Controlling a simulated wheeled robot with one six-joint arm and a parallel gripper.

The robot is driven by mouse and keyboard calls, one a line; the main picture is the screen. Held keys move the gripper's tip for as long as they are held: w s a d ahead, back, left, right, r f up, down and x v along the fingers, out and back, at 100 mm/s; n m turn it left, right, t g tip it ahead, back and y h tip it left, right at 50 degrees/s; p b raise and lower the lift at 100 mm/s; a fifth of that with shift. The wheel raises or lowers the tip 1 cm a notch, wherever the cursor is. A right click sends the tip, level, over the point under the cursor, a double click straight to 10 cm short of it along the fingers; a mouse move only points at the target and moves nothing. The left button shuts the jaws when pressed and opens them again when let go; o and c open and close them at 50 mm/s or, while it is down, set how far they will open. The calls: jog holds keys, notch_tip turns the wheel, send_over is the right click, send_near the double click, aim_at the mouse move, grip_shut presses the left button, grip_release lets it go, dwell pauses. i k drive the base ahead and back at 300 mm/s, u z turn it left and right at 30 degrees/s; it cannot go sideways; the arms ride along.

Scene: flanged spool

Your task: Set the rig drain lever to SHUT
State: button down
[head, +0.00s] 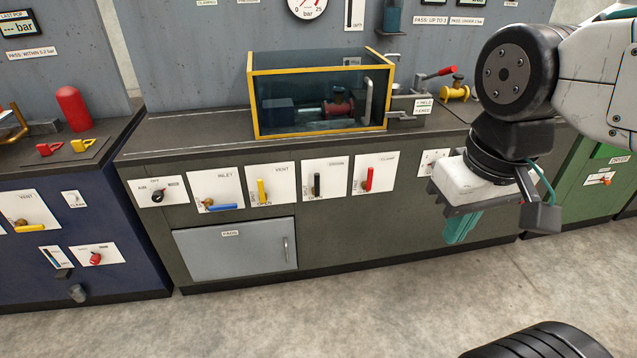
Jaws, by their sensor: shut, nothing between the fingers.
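The drain lever (317,184) has a black handle on a white plate in the front of the middle bench. Its handle stands upright. The plate's heading looks like DRAIN, but its small position marks are too small to read surely. My gripper (458,232) hangs at the right, in front of the bench, with teal fingers pointing down. It is shut and empty, well to the right of the drain lever and apart from it.
The yellow vent lever (261,190) and red clamp lever (369,179) flank the drain lever, both upright. The blue inlet lever (222,207) lies level. A yellow-framed tank (255,95) stands on the bench top. The floor (330,310) in front is clear.

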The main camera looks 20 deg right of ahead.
aim_at(316, 190)
jog(key=z, duration=0.05)
jog(key=k, duration=0.65)
jog(key=u, duration=0.4)
jog(key=i, duration=1.55)
jog(key=z, duration=0.5)
